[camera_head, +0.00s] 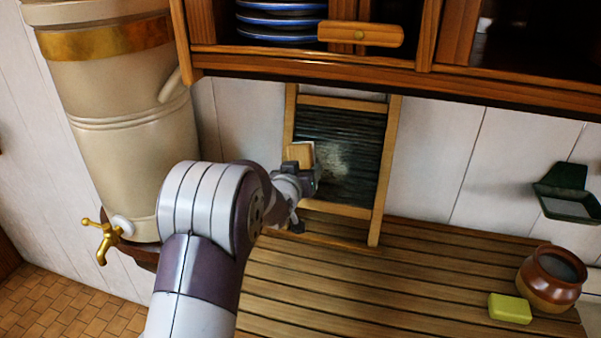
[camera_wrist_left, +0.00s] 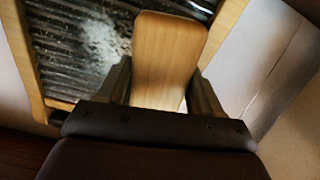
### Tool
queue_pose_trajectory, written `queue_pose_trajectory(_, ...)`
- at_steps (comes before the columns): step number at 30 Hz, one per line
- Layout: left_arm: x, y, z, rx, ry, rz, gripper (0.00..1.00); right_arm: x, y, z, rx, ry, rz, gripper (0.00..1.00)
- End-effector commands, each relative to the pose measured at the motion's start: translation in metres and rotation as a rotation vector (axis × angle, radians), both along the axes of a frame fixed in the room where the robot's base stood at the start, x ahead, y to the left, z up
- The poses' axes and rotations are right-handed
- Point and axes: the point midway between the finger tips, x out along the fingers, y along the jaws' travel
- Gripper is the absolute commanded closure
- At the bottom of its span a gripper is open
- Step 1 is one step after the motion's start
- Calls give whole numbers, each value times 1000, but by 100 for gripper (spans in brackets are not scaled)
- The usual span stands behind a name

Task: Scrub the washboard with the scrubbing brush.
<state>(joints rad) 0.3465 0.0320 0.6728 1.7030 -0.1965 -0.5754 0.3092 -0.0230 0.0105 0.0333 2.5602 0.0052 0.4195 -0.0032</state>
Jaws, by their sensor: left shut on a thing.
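The washboard (camera_head: 352,155) has a wooden frame and a dark ribbed panel. It leans upright against the white wall at the back of the slatted counter, and a pale whitish patch shows on its ribs. My left gripper (camera_head: 305,172) is in front of the washboard's left side, shut on the wooden scrubbing brush (camera_head: 299,153). In the left wrist view the brush's wooden back (camera_wrist_left: 168,55) stands between the fingers, with the washboard (camera_wrist_left: 62,42) behind it. The bristles are hidden, so I cannot tell whether they touch the ribs. My right gripper is not in view.
A shelf with blue-rimmed plates (camera_head: 280,20) and a wooden rolling-pin-like handle (camera_head: 360,34) hangs above. A beige barrel with a brass tap (camera_head: 104,240) stands at left. A yellow soap (camera_head: 509,308), brown pot (camera_head: 550,279) and green wall dish (camera_head: 567,192) are at right. The middle counter is clear.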

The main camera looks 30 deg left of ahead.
Motion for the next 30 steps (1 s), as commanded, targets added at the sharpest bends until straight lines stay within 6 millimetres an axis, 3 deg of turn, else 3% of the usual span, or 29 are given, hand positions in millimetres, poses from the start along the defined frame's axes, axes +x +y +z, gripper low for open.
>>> queue_pose_trajectory(30,14,3,-4,0,0,0,80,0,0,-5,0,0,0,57)
